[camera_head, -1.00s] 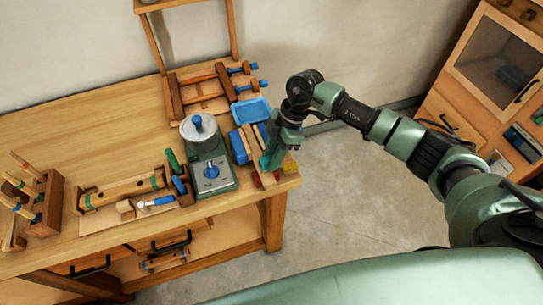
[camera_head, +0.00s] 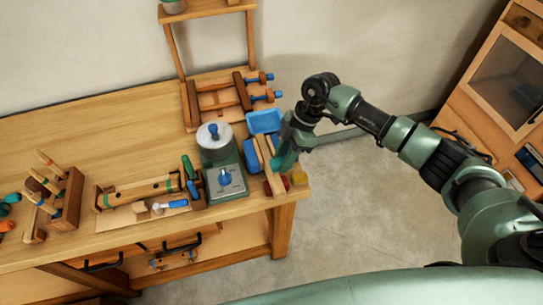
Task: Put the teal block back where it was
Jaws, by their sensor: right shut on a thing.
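My right gripper (camera_head: 287,146) is at the right end of the workbench, fingers pointing down. It is shut on a teal piece (camera_head: 284,161), which I take to be the teal block. The gripper and the block are close in colour, so their border is hard to make out. The block is just above or at the bench top, beside some wooden and blue pieces (camera_head: 252,155); I cannot tell whether it touches them. My left gripper is not in view.
Close by are a blue tray (camera_head: 264,121), a yellow block (camera_head: 299,177) and a red piece (camera_head: 267,188). A green machine with a round metal top (camera_head: 226,181) stands to the left. A wooden rack (camera_head: 70,198) is farther left. The bench's back left is clear.

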